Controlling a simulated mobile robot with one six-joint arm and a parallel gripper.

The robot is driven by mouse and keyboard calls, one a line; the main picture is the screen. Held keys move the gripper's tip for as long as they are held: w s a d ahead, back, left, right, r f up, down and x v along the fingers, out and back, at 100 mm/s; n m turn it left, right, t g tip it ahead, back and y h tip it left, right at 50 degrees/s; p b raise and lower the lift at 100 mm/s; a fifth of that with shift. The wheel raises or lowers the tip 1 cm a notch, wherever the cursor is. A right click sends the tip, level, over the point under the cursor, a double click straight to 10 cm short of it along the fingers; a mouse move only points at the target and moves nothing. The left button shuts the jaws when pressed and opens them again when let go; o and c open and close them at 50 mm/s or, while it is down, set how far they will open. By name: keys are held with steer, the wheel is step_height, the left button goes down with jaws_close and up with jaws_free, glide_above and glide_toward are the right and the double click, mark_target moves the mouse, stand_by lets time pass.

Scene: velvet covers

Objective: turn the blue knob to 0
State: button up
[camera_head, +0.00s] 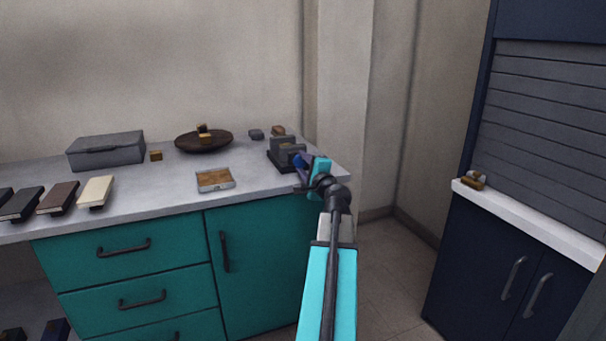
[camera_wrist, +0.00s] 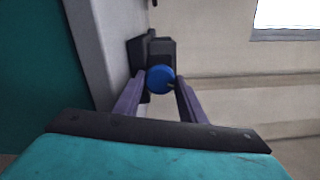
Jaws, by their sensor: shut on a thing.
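The blue knob (camera_wrist: 160,79) is round and sits on the front of a dark grey device (camera_wrist: 136,50) in the wrist view. A small pale mark shows near its right edge; I cannot read any number or scale. In the head view the device (camera_head: 283,150) stands at the right end of the grey counter, and the knob (camera_head: 300,160) is partly hidden by my gripper. My gripper (camera_wrist: 160,86) has its two purple fingers on either side of the knob, shut on it. The gripper also shows in the head view (camera_head: 303,172).
The grey counter (camera_head: 250,165) holds a grey box (camera_head: 106,150), a dark bowl (camera_head: 204,142), a small wooden-topped tray (camera_head: 215,180) and several books at the left. A navy cabinet (camera_head: 500,250) stands at the right. Floor shows between the counter and cabinet.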

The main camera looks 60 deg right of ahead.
steer(key=shift+n+b, duration=1.1)
steer(key=shift+n, duration=0.1)
steer(key=o, duration=1.1)
steer(key=shift+c, duration=0.2)
steer(key=shift+r+m+p, duration=0.1)
steer(key=shift+m+p, duration=0.2)
steer(key=shift+p, duration=0.3)
